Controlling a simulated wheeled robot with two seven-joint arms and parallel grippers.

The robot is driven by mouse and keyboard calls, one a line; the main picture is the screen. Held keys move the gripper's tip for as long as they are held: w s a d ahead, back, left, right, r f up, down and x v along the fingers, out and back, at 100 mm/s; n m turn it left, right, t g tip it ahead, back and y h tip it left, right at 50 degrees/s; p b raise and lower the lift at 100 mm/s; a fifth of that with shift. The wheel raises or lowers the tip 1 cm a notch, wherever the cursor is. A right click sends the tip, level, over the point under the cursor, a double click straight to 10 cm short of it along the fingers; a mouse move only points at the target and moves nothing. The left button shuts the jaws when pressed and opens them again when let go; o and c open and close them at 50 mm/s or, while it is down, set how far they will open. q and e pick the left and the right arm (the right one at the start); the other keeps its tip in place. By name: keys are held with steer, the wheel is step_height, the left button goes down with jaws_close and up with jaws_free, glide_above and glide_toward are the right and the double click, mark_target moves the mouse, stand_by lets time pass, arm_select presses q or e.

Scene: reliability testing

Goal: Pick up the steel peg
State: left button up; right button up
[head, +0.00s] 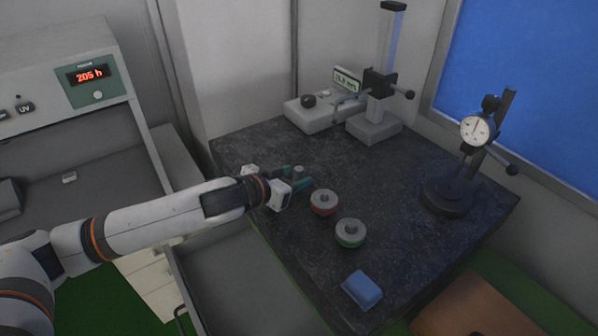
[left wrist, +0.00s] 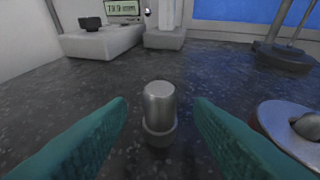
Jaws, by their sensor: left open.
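The steel peg (left wrist: 159,108) stands upright on the dark stone table in the left wrist view, a short metal cylinder with a wider lower part. In the head view its top (head: 298,169) shows just between the teal fingertips of my left gripper (head: 299,177). In the left wrist view my left gripper (left wrist: 161,130) is open, one teal finger on each side of the peg with a gap on both sides. My right gripper is not in view.
A red-based round gauge piece (head: 324,203) and a green-based one (head: 351,234) sit right of the gripper. A height gauge (head: 374,120) and a dial stand (head: 447,194) stand farther back on the stone table (head: 400,255).

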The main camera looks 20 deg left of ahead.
arm_select(q)
steer(key=shift+x, duration=1.2)
jaws_close()
